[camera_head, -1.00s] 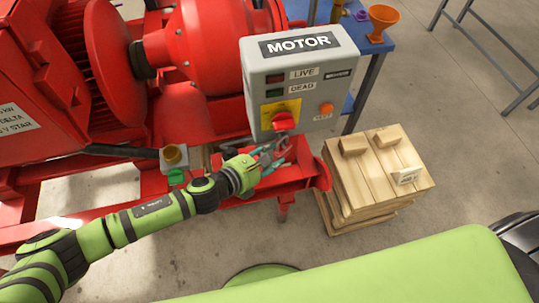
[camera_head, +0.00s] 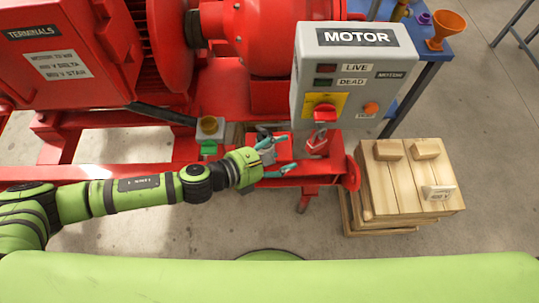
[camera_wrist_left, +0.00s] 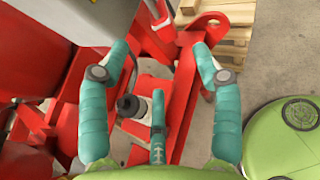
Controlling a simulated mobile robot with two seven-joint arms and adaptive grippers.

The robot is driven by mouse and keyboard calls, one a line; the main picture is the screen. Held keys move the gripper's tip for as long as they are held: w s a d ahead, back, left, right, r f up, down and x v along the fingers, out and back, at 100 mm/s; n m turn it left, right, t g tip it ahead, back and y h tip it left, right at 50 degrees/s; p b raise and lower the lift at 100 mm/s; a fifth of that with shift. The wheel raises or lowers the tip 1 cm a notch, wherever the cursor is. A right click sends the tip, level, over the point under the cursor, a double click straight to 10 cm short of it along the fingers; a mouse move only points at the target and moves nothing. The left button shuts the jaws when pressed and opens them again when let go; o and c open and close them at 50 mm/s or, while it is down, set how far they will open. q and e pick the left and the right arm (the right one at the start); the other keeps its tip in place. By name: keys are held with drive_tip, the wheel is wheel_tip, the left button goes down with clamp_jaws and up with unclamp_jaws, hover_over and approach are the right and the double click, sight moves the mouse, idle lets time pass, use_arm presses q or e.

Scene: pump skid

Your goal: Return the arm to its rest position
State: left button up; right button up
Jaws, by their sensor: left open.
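My left arm (camera_head: 130,190) reaches in from the left, low over the front of the red skid. Its left gripper (camera_head: 281,152) is open, with nothing seen between its teal fingers. It stands left of and a little below the red switch knob (camera_head: 324,112) on the grey motor box (camera_head: 350,55). A red padlock-like piece (camera_head: 318,143) hangs below that knob, apart from the fingers. In the left wrist view the open fingers (camera_wrist_left: 160,60) spread over the red skid frame (camera_wrist_left: 183,100). My right gripper is not in view.
A wooden crate stack (camera_head: 405,195) with small blocks and a tag stands to the right. A blue table (camera_head: 428,48) with an orange funnel (camera_head: 446,30) is behind. Floor is clear in front.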

use_arm(q)
wheel_tip(320, 180, up, 6)
drive_tip(key=a+n+t+y, duration=0.1)
drive_tip(key=n+t+y, duration=0.2)
drive_tip(key=n, duration=1.3)
drive_tip(key=a+f+n+y, duration=0.1)
drive_tip(key=a+n+y, duration=0.4)
drive_tip(key=n, duration=0.6)
drive_tip(key=s+a+f+n+g+y, duration=0.2)
drive_tip(key=s+a+f+n+g, duration=0.2)
drive_tip(key=s+a+n, duration=0.5)
drive_tip(key=s+a+f+n+g+y, duration=0.1)
drive_tip(key=s+a+f+n+g, duration=0.25)
drive_tip(key=s+a+n, duration=0.5)
drive_tip(key=s+d+f+x, duration=0.1)
drive_tip(key=s+x, duration=0.1)
drive_tip(key=x, duration=0.9)
drive_tip(key=s+x, duration=0.2)
drive_tip(key=x, duration=1)
drive_tip(key=s+a+f+g, duration=0.2)
drive_tip(key=s+f, duration=1.2)
drive_tip(key=s, duration=0.2)
drive_tip(key=shift+s+a+f+n, duration=0.3)
drive_tip(key=shift+f+n, duration=0.05)
